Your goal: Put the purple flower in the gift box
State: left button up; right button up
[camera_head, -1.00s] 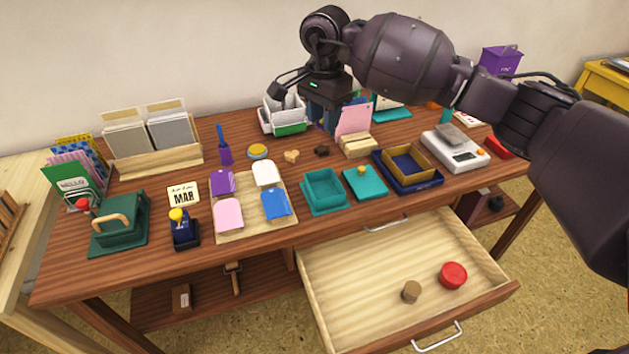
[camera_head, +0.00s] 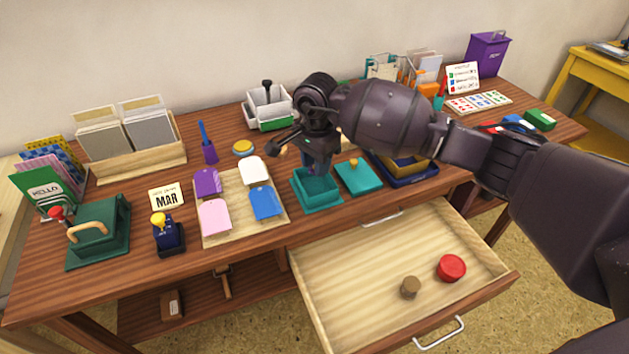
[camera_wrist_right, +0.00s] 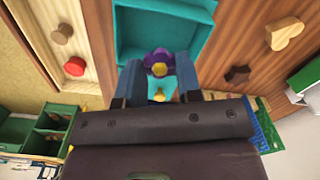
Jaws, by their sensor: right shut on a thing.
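My right gripper (camera_head: 316,166) hangs over the teal open gift box (camera_head: 318,204). It is shut on the purple flower (camera_wrist_right: 158,58), which has a yellow centre and shows between the blue fingertips in the right wrist view. In that view the flower overlaps the edge of the box (camera_wrist_right: 126,30); its exact height above the box is hard to tell. In the head view the gripper mostly hides the flower. The teal lid (camera_head: 357,178) with a yellow knob lies right of the box. My left gripper is not in view.
A wooden tray with coloured tags (camera_head: 240,222) stands left of the box. A navy and yellow box (camera_head: 405,172) is to the right. The open drawer (camera_head: 365,290) below holds a red round piece (camera_head: 451,268) and a brown one (camera_head: 410,287).

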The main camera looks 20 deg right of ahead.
aim_at(315, 189)
jog(key=shift+f, duration=0.35)
notch_tip(315, 189, down, 5)
jog(key=shift+f+b, duration=0.2)
jog(key=shift+b, duration=0.35)
jog(key=shift+r, duration=0.15)
jog(key=o, duration=0.6)
